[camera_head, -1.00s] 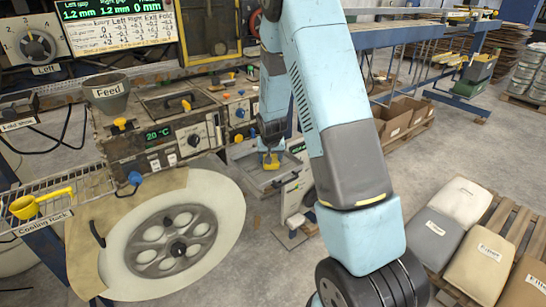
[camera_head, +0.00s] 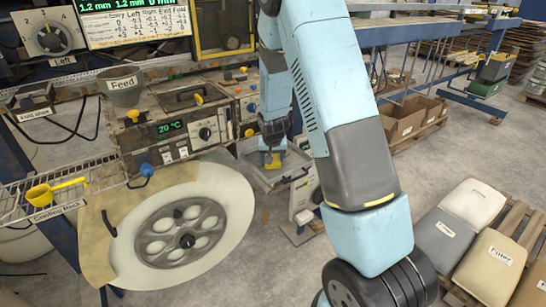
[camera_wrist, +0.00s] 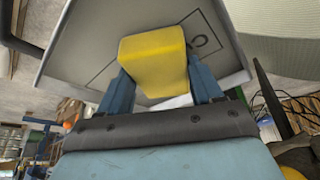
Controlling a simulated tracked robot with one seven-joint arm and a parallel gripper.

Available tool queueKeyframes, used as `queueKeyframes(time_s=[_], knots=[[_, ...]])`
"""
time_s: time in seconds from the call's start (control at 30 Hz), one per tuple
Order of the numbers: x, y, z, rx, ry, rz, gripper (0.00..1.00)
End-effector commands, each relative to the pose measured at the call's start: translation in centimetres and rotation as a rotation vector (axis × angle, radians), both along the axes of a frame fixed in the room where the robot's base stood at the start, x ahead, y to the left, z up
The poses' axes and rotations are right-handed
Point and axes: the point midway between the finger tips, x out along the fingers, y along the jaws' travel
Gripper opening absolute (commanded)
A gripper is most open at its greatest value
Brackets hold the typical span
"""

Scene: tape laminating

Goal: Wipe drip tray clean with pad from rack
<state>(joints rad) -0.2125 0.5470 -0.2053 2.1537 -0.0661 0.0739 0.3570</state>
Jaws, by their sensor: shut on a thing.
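My gripper (camera_wrist: 160,92) is shut on a yellow pad (camera_wrist: 152,58), with a blue finger on each side of it in the wrist view. The pad also shows in the head view (camera_head: 272,161), low at the end of my arm. The drip tray (camera_head: 268,181) is a shallow grey metal tray beside the machine. The pad is over or in it; I cannot tell whether it touches the floor of the tray. In the wrist view the tray (camera_wrist: 85,45) fills the space behind the pad, with a dark line marked on its surface.
A large pale wheel (camera_head: 185,238) stands left of the tray. The cooling rack (camera_head: 90,183) at the left holds a yellow scoop (camera_head: 42,192). The machine's panel (camera_head: 185,132) rises behind.

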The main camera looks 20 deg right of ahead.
Motion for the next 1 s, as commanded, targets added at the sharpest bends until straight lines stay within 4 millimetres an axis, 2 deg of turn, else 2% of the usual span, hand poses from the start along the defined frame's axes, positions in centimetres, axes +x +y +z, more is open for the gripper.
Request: queueKeyframes(time_s=[0.63, 1.0], knots=[[0.1, 0.0, 5.2, 0.0, -0.004, 0.0, 0.06], [0.1, -0.1, 5.9, 0.0, -0.002, 0.0, 0.06]])
